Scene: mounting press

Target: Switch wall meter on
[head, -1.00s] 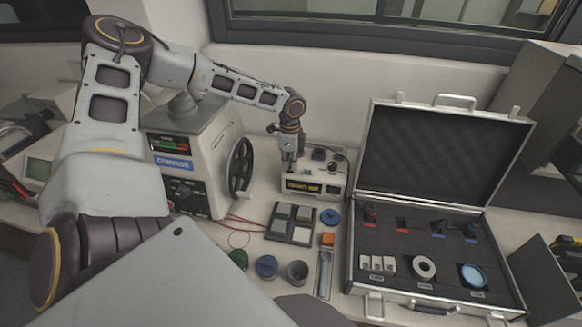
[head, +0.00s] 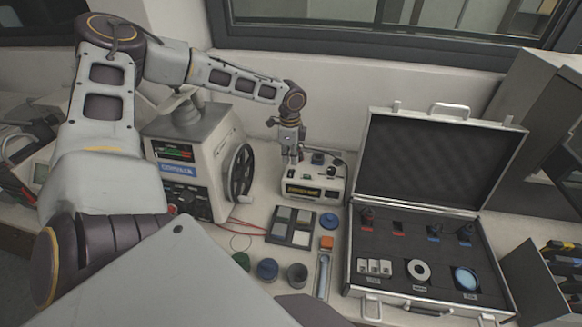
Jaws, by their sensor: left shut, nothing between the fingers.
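A small cream box-shaped meter (head: 328,187) stands on the bench against the wall, right of the larger press unit. Its front has a dark display strip (head: 303,191) with yellowish marks, too small to read. Its top carries small dark and bluish parts (head: 318,158); I cannot make out a switch or its position. My left gripper (head: 293,161) points down over the left part of the meter's top, fingers shut and empty. I cannot tell whether the tips touch it. My right gripper is not in view.
The press unit (head: 185,148) with its black handwheel (head: 240,172) stands left of the meter. A sample tray (head: 291,226), small pots (head: 267,269) and red leads lie in front. An open foam-lined case (head: 350,268) takes up the right. The window frame (head: 400,48) is behind.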

